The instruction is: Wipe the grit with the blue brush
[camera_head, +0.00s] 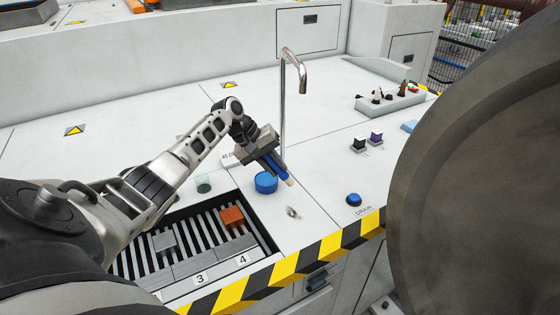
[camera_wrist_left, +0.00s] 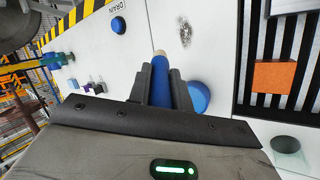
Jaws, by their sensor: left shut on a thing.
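My left gripper (camera_head: 272,162) is shut on the blue brush (camera_head: 281,174). The brush also shows between the two dark fingers in the left wrist view (camera_wrist_left: 160,80); its pale tip points toward the grit. The grit (camera_head: 293,212) is a small grey speckled patch on the white worktop, right of the slotted tray. It also shows in the left wrist view (camera_wrist_left: 185,33), just beyond the brush tip. The tip appears apart from the grit and above the worktop. My right gripper is not in view.
A blue round piece (camera_head: 265,184) stands close by the brush. The slotted tray (camera_head: 205,238) holds an orange block (camera_head: 232,216). A thin metal tap (camera_head: 283,100) rises behind the gripper. A blue DRAIN button (camera_head: 353,199) is to the right. A large dark rounded form fills the right side.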

